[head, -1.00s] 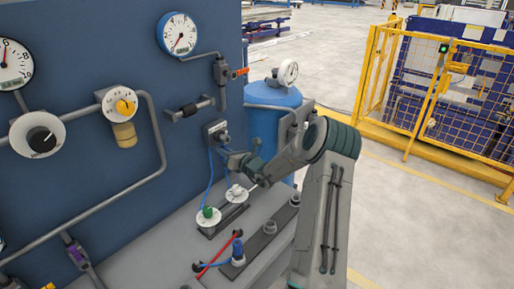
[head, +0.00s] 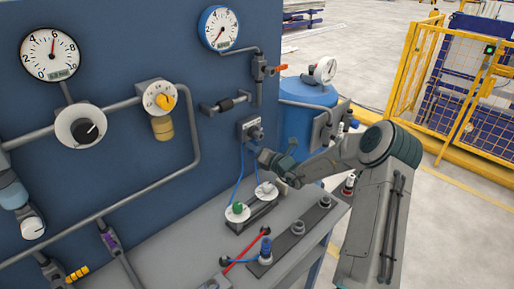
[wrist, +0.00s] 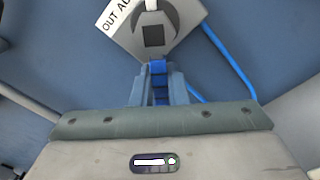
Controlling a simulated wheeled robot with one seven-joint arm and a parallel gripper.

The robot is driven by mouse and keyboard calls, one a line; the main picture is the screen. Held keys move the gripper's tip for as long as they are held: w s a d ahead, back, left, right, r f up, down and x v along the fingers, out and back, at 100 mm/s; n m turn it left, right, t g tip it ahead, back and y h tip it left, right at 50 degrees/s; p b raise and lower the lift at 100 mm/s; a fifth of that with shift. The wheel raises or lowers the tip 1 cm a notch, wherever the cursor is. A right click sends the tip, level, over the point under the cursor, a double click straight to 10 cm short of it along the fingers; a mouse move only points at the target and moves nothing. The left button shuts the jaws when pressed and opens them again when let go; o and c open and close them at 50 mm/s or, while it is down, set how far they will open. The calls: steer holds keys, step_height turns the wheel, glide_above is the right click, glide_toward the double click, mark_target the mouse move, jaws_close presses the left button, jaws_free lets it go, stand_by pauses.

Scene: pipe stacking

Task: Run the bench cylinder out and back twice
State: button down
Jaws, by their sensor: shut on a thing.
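On the blue panel, a dark valve block (head: 251,128) has thin blue hoses running down to two round white discs. One disc carries a green knob (head: 238,208); the other (head: 265,190) has a pale knob. The discs sit by a dark strip (head: 253,213) on the grey bench. My gripper (head: 265,156) is just below the valve block. In the wrist view its fingers (wrist: 160,88) are shut on a small blue piece (wrist: 159,68), below a pale plate (wrist: 152,33) marked "OUT AU…" with a dark square. I cannot tell which part the blue piece belongs to.
Gauges (head: 50,54) and (head: 219,28), a black knob (head: 85,131), a yellow knob (head: 164,101) and pipes fill the panel. A blue tank (head: 306,120) stands behind my arm. A red rod (head: 245,251) and a blue-topped fitting (head: 265,250) are near the bench front.

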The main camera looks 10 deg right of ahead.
steer(key=c, duration=1.4)
jaws_free()
steer(key=shift+c, duration=0.2)
steer(key=b+v, duration=0.2)
steer(key=v, duration=1.1)
steer(key=shift+s+b, duration=0.35)
steer(key=shift+s, duration=0.05)
steer(key=shift+d, duration=0.15)
